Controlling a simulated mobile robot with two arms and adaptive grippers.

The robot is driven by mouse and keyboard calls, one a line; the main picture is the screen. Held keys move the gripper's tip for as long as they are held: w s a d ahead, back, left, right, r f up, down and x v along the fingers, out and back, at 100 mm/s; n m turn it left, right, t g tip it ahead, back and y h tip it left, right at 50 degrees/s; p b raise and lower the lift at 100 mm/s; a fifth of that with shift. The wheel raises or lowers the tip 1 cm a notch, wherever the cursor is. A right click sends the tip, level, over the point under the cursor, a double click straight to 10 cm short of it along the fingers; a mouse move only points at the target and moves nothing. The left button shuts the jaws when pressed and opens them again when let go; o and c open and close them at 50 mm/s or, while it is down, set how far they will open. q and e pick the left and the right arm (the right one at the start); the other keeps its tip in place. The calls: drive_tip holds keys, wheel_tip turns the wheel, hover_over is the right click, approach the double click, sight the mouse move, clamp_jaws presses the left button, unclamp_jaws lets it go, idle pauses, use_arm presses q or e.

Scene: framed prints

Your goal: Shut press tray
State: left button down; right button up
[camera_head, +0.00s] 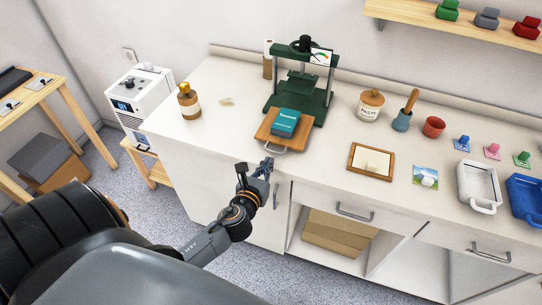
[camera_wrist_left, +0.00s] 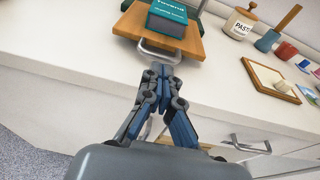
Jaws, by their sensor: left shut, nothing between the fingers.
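A dark green press (camera_head: 301,85) stands at the back of the white counter. Its wooden tray (camera_head: 267,133) sticks out toward the counter's front edge and carries a teal book or box (camera_head: 285,122). The tray also shows in the left wrist view (camera_wrist_left: 136,22), with a metal loop handle (camera_wrist_left: 163,51) on its front. My left gripper (camera_head: 267,163) is shut and empty, just in front of and below the handle. In the wrist view its fingertips (camera_wrist_left: 160,70) point at the handle; I cannot tell whether they touch it. My right gripper is not in view.
A paste jar (camera_head: 370,106), a blue pot (camera_head: 402,120) and a red pot (camera_head: 433,127) stand right of the press. A wooden frame (camera_head: 371,162) lies near the front edge. A bottle (camera_head: 189,101) stands at left. Counter left of the tray is mostly clear.

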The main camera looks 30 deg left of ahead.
use_arm(q)
drive_tip(key=shift+x, duration=1.75)
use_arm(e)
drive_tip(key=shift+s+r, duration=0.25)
